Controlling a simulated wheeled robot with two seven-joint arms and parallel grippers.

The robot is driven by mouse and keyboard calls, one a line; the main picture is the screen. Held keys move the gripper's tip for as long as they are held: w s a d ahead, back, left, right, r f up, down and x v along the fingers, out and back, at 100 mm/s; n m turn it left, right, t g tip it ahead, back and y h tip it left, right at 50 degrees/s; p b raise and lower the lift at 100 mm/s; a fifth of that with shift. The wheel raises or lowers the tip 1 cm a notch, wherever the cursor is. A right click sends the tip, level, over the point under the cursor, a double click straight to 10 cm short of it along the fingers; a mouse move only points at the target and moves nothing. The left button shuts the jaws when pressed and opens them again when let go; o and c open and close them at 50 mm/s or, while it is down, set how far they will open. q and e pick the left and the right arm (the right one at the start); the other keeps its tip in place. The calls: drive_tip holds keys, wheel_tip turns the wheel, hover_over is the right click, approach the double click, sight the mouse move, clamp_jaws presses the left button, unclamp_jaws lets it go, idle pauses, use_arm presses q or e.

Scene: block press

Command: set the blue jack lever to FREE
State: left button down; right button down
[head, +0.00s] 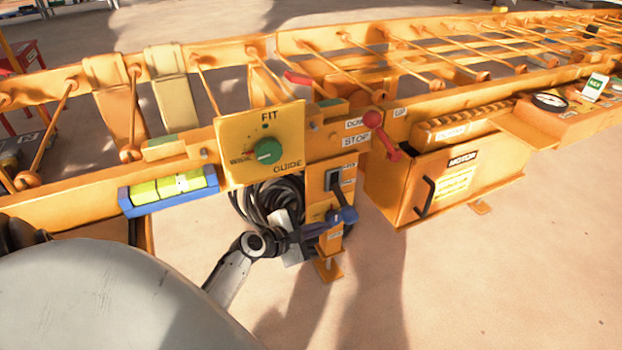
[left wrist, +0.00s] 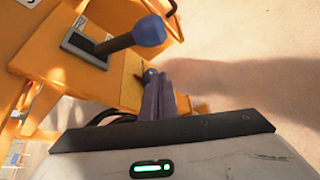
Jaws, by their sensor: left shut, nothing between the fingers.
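The blue jack lever has a round blue knob (head: 348,214) on a dark rod, on a yellow panel at the front of the machine. In the left wrist view the knob (left wrist: 148,30) stands out from a grey slotted plate (left wrist: 82,44). My left gripper (head: 334,227) is shut and empty, right beside the knob in the head view. In the left wrist view its fingers (left wrist: 152,78) point toward the panel just below the knob, with a gap between. Small labels near the lever are too small to read. My right gripper is not in view.
A GUIDE panel with a green knob (head: 268,151) and a coil of black cable (head: 268,204) are close to my arm. A red lever (head: 384,137) is above right. A MOTOR box (head: 440,185) stands to the right. The floor in front is clear.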

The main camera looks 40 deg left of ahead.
sight(343, 202)
use_arm(q)
drive_tip(key=shift+w+d+r, duration=1.05)
drive_tip(key=shift+w+d, duration=0.15)
drive_tip(key=shift+w, duration=0.05)
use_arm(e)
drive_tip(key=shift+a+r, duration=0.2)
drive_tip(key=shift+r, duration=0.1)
